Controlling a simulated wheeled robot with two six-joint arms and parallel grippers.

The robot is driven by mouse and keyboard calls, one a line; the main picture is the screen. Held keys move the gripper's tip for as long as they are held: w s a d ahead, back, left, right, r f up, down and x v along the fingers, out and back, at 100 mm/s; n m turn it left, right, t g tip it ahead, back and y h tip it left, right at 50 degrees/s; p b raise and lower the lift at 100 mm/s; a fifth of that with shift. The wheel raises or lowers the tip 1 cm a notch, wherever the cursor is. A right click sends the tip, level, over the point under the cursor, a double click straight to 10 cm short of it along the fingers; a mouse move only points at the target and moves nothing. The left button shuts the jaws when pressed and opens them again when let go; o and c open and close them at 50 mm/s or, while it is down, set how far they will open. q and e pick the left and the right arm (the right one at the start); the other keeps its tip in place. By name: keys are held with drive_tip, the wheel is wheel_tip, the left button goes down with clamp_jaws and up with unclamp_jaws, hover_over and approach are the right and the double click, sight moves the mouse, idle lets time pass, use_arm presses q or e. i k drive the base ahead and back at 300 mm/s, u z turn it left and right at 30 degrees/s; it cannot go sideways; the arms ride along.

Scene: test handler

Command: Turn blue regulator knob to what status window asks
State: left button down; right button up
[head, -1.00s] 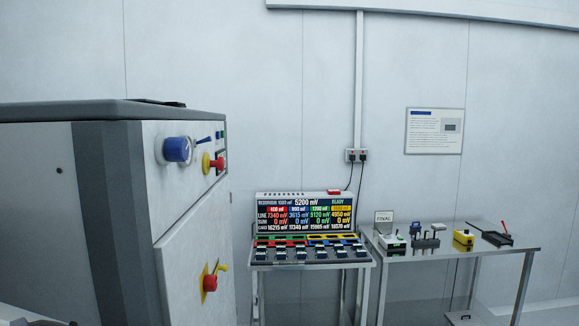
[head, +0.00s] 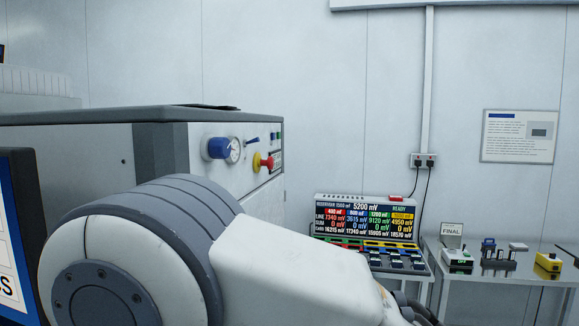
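The blue regulator knob (head: 219,148) sticks out from the side panel of the grey handler cabinet (head: 160,150), left of centre in the head view. A round white dial (head: 235,151) sits right behind it; its reading is too small to tell. The display (head: 366,215) on the bench shows coloured columns of mV values, "5200 mV" at the top and "READY"; I cannot tell whether it is the status window. One of my arms crosses the lower middle, below the knob and apart from it in the picture. Neither gripper is in view.
A red knob on a yellow plate (head: 263,162) sits right of the blue knob, near a small blue lever (head: 252,140). A dark-framed panel (head: 20,230) stands at the left edge. A metal table (head: 520,272) with several small devices, including a yellow box (head: 548,262), is at the right.

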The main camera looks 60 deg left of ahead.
sight(219, 147)
drive_tip(key=z, duration=0.05)
drive_tip(key=i, duration=2.4)
drive_tip(key=u, duration=0.85)
drive_tip(key=k, duration=0.8)
drive_tip(key=u, duration=1.15)
